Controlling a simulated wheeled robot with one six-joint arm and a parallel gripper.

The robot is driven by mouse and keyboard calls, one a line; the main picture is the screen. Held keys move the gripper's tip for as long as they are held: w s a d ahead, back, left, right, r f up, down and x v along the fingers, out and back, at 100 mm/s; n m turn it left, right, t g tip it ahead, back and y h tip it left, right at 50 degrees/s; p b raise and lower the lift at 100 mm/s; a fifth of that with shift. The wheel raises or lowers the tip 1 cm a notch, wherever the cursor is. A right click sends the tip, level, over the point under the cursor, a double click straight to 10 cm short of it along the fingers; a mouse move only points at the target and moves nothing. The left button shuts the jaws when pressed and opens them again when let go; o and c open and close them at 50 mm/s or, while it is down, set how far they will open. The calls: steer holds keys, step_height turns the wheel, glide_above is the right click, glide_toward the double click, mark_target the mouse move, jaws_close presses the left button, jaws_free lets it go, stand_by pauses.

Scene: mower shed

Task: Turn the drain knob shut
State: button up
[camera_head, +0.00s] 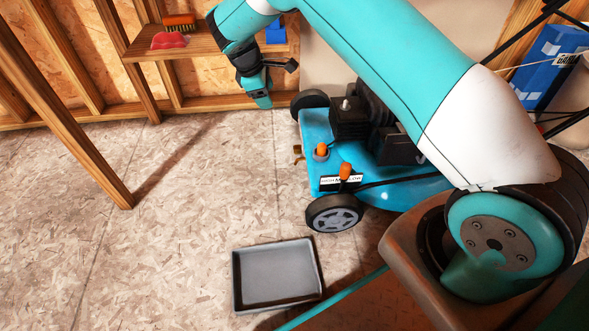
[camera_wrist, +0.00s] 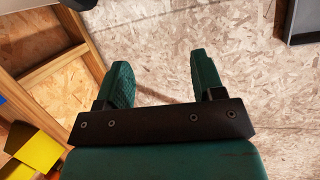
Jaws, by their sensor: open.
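A blue mower (camera_head: 380,195) stands on the floor right of centre in the head view. It has an orange knob (camera_head: 321,149) on a round base on its deck and another orange knob (camera_head: 345,169) on a lever beside a label. A small brass-coloured fitting (camera_head: 297,150) sticks out at its left side. I cannot tell for certain which of these is the drain knob. My gripper (camera_head: 263,101) hangs to the upper left of the mower, apart from it. In the wrist view my gripper (camera_wrist: 162,75) is open and empty, with bare floor beyond its fingers.
A grey tray (camera_head: 236,282) lies on the floor in front of the mower; its corner also shows in the wrist view (camera_wrist: 290,25). A wooden shelf (camera_head: 200,45) holds a brush (camera_head: 180,22) and a red item (camera_head: 170,41). A wooden post (camera_head: 75,120) stands left. The floor between is clear.

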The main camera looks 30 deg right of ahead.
steer(key=h+b, duration=0.1)
steer(key=b, duration=0.4)
glide_toward(297, 150)
steer(key=shift+n, duration=0.4)
steer(key=b+x, duration=0.3)
steer(key=w+b+x, duration=0.1)
steer(key=b+x, duration=0.2)
steer(key=b, duration=0.1)
steer(key=b+x, duration=0.3)
steer(key=x, duration=0.1)
steer(key=shift+w+a+f, duration=0.15)
steer(key=shift+a, duration=0.05)
